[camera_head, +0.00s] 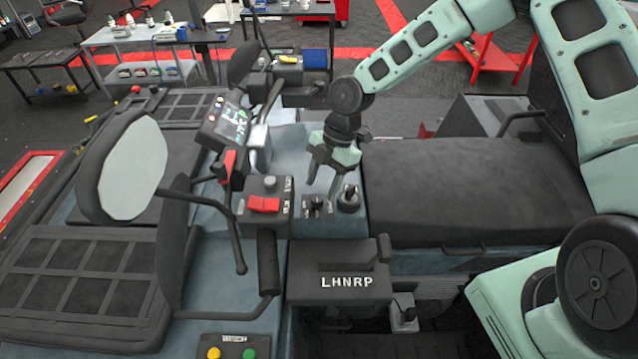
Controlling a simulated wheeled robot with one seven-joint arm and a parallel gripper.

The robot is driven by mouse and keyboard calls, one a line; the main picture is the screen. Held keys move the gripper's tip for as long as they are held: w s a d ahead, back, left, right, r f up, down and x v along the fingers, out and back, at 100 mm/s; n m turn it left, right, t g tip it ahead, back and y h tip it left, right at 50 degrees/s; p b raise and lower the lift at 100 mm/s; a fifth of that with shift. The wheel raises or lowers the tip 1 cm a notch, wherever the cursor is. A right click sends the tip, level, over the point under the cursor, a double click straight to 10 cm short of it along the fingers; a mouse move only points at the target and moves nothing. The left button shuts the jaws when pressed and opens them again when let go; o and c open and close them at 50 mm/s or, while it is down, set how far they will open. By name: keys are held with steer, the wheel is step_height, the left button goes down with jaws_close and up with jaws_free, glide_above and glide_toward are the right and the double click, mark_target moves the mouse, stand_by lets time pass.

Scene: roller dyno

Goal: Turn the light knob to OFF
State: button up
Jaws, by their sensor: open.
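A small control console sits left of the black seat. It carries a black knob on a small marked plate (317,205), which looks like the light knob; its lettering is too small to read, so I cannot tell its setting. Another round dark knob or key switch (348,199) stands just right of it. My gripper (323,185) points down over the console with its fingers apart and nothing visible between them. The fingertips appear just above and behind the small marked plate. I cannot tell whether they touch anything.
A red rocker switch (264,204) and a grey button lie left of the plate. The LHNRP shifter box (338,270) is in front. Handlebar, mirror (133,170) and display (231,124) rise at left. The black seat (470,190) lies right, under my arm.

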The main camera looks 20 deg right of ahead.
mark_target(318, 198)
steer(key=shift+p+x, duration=0.35)
steer(key=shift+x, duration=1.3)
steer(key=c, duration=1)
